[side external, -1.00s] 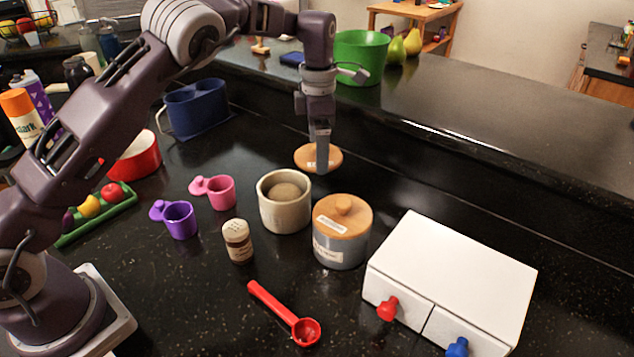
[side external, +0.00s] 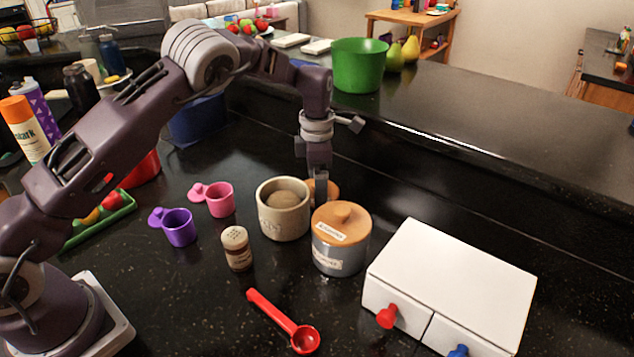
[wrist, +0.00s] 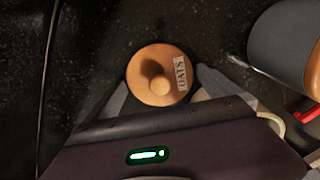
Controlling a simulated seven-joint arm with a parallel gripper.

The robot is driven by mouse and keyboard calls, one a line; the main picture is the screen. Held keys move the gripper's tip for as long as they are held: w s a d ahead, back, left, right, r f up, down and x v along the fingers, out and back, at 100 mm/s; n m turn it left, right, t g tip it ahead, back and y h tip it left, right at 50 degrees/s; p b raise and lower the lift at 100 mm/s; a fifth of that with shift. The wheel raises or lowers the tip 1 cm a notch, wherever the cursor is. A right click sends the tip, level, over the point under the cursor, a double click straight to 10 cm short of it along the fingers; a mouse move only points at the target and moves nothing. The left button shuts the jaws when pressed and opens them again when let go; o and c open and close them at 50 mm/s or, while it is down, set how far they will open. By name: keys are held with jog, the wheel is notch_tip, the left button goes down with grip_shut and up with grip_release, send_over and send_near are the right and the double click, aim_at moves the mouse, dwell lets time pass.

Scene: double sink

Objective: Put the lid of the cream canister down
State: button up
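The cream canister (side external: 284,222) stands open, with a round tan thing inside. Its lid (side external: 332,188) is a round orange-tan disc with a knob and a label. The lid is low behind the canisters, partly hidden by them and by my finger; I cannot tell if it touches the counter. In the wrist view the lid (wrist: 150,62) lies knob up between my fingertips, which are at opposite sides of its rim. My gripper (side external: 320,188) appears shut on the rim and points down.
A blue-grey canister (side external: 338,257) with its own lid stands right beside the cream one. A shaker (side external: 237,250), two measuring cups, a red scoop (side external: 270,309) and a white drawer box (side external: 455,275) are in front. A raised ledge (side external: 480,120) runs behind.

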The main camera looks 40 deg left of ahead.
jog(key=s+a+r+m+t+h, duration=0.1)
jog(key=s+r+m, duration=0.1)
jog(key=r, duration=0.8)
jog(key=s+a+r+m, duration=0.1)
jog(key=s+r+m, duration=0.15)
jog(key=r, duration=0.75)
jog(key=s+r+m+t, duration=0.2)
jog(key=s+r+m, duration=0.5)
jog(key=s, duration=0.5)
jog(key=s+f+m+t, duration=0.1)
jog(key=s+f+m, duration=0.1)
jog(key=s+m, duration=0.5)
jog(key=s+d+f+m+t+y, duration=0.1)
jog(key=s+f+m, duration=0.2)
jog(key=s+m, duration=0.5)
jog(key=s, duration=0.6)
jog(key=shift+f+t, duration=0.25)
jog(key=shift+t, duration=0.05)
